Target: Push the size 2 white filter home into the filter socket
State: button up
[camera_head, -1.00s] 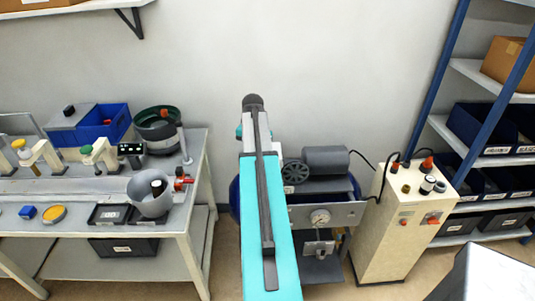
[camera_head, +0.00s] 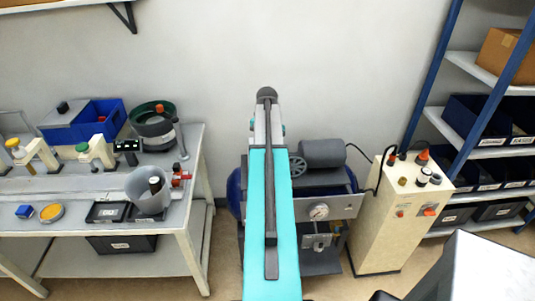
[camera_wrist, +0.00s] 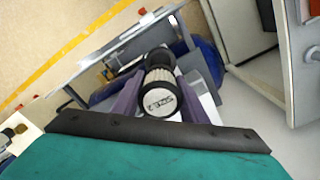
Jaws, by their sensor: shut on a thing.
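The white filter (camera_wrist: 160,78) shows in the wrist view as a short ribbed white cylinder with dark ends. In the head view my teal arm fills the middle, and the gripper and held filter cannot be made out. The filter socket cannot be picked out surely; a compressor unit (camera_head: 340,203) with a gauge and a small bracket stands beyond my arm.
A cream cabinet (camera_head: 385,240) with knobs and small cylinders on top stands right of the compressor. A workbench (camera_head: 190,222) with bowl feeders is on the left. Blue-framed shelving (camera_head: 433,70) is at the right. A pale box-like surface (camera_head: 480,270) is at the lower right.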

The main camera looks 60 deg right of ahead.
jog(key=shift+f+b, duration=1.7)
jog(key=shift+f, duration=1.6)
jog(key=shift+w+a, duration=0.1)
jog(key=shift+f, duration=0.85)
dwell(0.8)
